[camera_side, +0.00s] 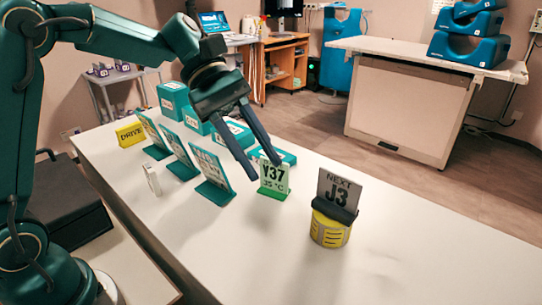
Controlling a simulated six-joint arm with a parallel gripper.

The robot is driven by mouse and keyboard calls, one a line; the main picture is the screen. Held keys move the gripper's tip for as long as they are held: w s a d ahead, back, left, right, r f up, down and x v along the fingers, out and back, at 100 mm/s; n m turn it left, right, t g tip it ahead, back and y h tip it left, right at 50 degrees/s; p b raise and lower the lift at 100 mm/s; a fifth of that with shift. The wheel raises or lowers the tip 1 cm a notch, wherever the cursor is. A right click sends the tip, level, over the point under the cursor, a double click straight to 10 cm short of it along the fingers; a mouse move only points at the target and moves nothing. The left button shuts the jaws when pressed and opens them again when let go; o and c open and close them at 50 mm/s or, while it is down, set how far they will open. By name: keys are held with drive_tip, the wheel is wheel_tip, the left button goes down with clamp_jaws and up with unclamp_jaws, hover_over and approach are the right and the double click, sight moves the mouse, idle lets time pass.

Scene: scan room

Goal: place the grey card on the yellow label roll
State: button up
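The grey card (338,190) reads "NEXT J3" and stands nearly upright in a dark base. That base rests on top of the yellow label roll (330,231), which sits on the white table. My gripper (263,169) is open, with its two dark fingers apart and pointing down. It is to the left of the grey card, apart from it, and nothing shows between the fingers. The fingertips appear in front of or just above the green-based "V37" card (273,178); I cannot tell the exact depth.
Several teal-framed cards (212,175) stand in a row on the white table (400,262), with teal boxes (173,97) behind them. A yellow "DRIVE" sign (130,135) and a small white block (152,179) are at the left. The table's right and front parts are clear.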

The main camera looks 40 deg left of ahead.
drive_tip(key=s+a+f+m+t+y, duration=0.2)
drive_tip(key=s+a+m+y, duration=0.1)
drive_tip(key=s+m, duration=0.3)
drive_tip(key=s+a+f+m+t+y, duration=0.1)
drive_tip(key=s+a+m+t+y, duration=0.2)
drive_tip(key=s+m+y, duration=0.3)
drive_tip(key=shift+s+a+f+m+t, duration=0.35)
drive_tip(key=shift+s+a+m, duration=0.25)
drive_tip(key=shift+s+a, duration=0.2)
